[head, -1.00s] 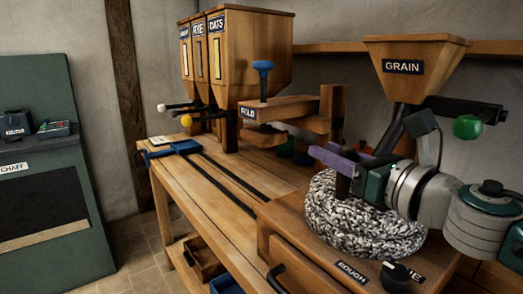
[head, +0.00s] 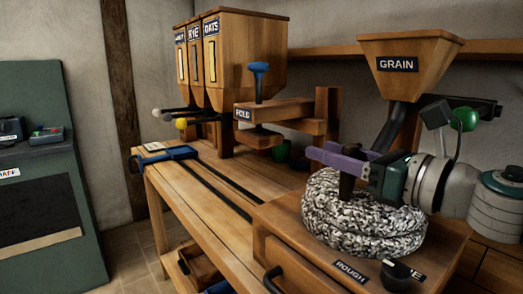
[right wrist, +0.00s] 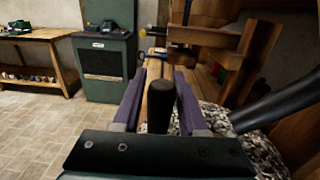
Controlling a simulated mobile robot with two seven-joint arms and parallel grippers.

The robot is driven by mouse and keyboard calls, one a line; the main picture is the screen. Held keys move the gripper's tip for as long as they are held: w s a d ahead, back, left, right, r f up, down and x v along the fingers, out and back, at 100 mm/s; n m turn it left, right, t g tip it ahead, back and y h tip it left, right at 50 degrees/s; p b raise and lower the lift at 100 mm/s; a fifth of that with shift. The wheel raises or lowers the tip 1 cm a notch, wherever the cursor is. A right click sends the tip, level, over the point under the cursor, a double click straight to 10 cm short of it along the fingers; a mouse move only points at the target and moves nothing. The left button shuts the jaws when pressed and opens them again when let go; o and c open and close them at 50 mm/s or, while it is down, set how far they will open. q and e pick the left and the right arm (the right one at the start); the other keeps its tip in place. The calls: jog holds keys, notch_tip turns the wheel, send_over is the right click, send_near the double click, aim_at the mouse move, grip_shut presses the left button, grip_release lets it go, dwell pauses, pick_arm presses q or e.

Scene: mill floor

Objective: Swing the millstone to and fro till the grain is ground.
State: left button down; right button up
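The speckled grey-white millstone (head: 365,225) sits on a wooden box, below the GRAIN hopper (head: 420,60). A dark upright handle (head: 347,186) stands at the stone's left side. My right gripper (head: 345,158) has purple fingers, one on each side of the handle's upper part. In the right wrist view the dark handle (right wrist: 159,112) stands between the fingers, with gaps showing on both sides, so the gripper looks open around it. The speckled stone (right wrist: 262,155) shows only partly there, at the lower right. My left gripper is not in view.
A ROUGH label (head: 350,271) and a dark knob (head: 397,274) are on the box's front. Behind are a wooden FOLD arm (head: 275,111) and labelled bins (head: 240,55). A green CHAFF cabinet (head: 35,130) stands left. The bench's middle (head: 190,190) is mostly clear.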

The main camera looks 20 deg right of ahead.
jog(key=shift+o, duration=1.4)
jog(key=b+v, duration=0.2)
jog(key=v, duration=0.8)
